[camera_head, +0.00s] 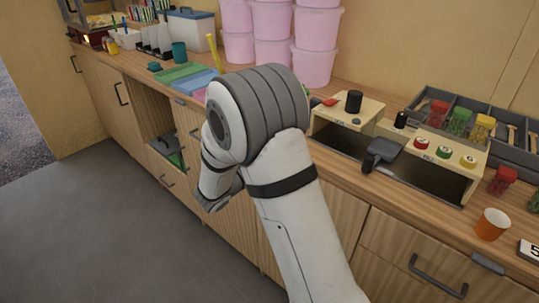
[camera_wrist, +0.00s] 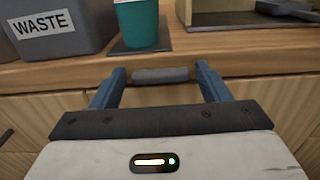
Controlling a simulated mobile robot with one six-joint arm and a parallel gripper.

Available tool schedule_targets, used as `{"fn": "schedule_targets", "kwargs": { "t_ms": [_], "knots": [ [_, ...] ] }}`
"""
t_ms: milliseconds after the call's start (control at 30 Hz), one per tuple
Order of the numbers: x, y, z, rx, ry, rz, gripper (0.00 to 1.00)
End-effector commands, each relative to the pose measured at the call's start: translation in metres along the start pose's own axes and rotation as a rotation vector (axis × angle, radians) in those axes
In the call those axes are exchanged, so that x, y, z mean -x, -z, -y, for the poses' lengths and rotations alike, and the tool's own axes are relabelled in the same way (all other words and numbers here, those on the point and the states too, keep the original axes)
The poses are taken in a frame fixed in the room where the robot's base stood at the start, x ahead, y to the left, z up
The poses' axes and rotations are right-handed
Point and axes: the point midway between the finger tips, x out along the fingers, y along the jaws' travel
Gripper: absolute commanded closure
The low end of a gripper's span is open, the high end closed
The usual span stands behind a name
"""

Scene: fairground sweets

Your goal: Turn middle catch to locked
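The catch in front of my gripper is a grey rounded bar (camera_wrist: 161,76). It lies horizontally at the counter's front edge in the wrist view. My gripper (camera_wrist: 160,71) is open, with one blue finger beyond each end of the bar. Narrow gaps seem to show at both ends, though I cannot tell how deep the fingertips reach. In the head view my arm hides the gripper and this catch. Two other grey catches show on the counter edge, one at the left (camera_head: 180,101) and one at the right (camera_head: 487,263).
Behind the catch stand a grey bin labelled WASTE (camera_wrist: 55,28), a teal cup (camera_wrist: 137,20) and a wooden stand (camera_wrist: 222,18) with a dark scoop (camera_wrist: 288,9). An orange cup (camera_head: 492,224) stands near the right edge. Drawer handles (camera_head: 437,278) protrude below the counter.

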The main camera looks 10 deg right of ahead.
Motion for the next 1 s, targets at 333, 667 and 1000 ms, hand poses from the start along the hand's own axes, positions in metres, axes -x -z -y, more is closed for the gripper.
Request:
{"fn": "schedule_targets", "kwargs": {
  "t_ms": [333, 667, 1000],
  "knots": [
    [0.001, 0.0, 0.0, 0.0, -0.001, 0.0, 0.59],
    [0.001, 0.002, 0.0, -0.027, -0.001, 0.0, 0.65],
    [0.001, 0.01, 0.0, -0.229, -0.002, 0.0, 0.65]
  ]
}}
